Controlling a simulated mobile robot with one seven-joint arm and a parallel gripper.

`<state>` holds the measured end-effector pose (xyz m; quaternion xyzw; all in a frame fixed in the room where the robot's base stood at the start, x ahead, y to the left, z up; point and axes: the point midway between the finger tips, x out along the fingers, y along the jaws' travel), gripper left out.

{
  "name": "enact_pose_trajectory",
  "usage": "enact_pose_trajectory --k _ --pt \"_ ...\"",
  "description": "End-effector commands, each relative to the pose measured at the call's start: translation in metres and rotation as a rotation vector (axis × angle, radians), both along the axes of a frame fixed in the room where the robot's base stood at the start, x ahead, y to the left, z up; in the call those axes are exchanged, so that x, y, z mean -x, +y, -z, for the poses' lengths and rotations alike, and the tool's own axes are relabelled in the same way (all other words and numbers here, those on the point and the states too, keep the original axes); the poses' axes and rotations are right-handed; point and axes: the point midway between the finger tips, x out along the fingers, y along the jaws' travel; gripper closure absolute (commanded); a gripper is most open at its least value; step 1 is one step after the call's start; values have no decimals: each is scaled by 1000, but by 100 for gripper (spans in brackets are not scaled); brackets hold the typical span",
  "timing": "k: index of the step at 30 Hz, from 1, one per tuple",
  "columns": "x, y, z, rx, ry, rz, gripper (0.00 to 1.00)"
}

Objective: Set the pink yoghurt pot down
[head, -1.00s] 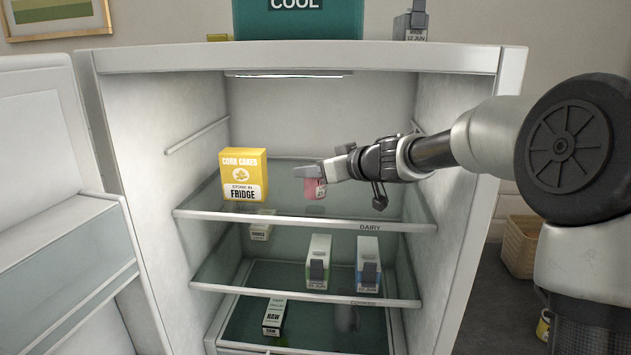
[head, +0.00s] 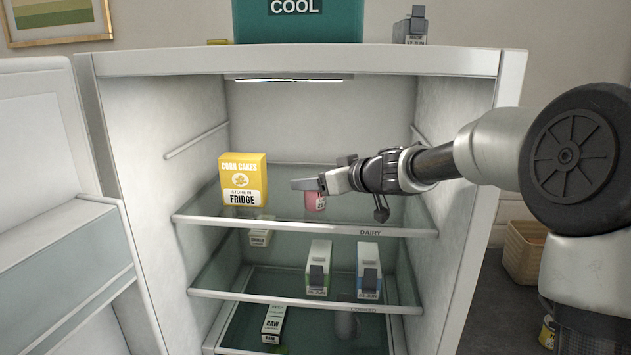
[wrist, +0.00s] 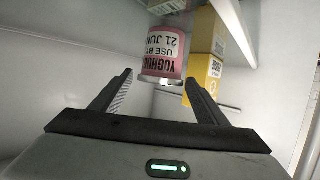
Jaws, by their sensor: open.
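The pink yoghurt pot (head: 316,201) is on the upper glass shelf of the fridge, the one labelled DAIRY, and looks upright. My gripper (head: 308,185) is at the pot, coming in from the right. In the wrist view my gripper (wrist: 159,78) is open, with a finger on each side of the pot (wrist: 163,50) and gaps showing beside it. The pot's label appears upside down there and reads YOGHU, USE BY 21 JUN. In the head view my gripper hides the pot's upper part.
A yellow corn cakes box (head: 243,182) stands left of the pot on the same shelf (head: 290,225). Cartons (head: 319,268) and (head: 368,271) stand on the shelf below. The fridge's right wall (head: 452,220) is close to my arm. The DAIRY shelf is clear right of the pot.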

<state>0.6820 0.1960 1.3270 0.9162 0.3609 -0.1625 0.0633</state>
Motion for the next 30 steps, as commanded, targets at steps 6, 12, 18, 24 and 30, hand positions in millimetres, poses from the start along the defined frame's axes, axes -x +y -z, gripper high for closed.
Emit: enact_pose_trajectory --k 6,12,18,24,30 --pt "29 -29 -16 4 -3 5 32" --pt "58 -55 -30 2 -2 4 32" --pt "75 -71 -37 1 0 3 32" --pt "79 -74 -39 0 0 1 32" --pt "78 -74 -39 0 0 1 32"
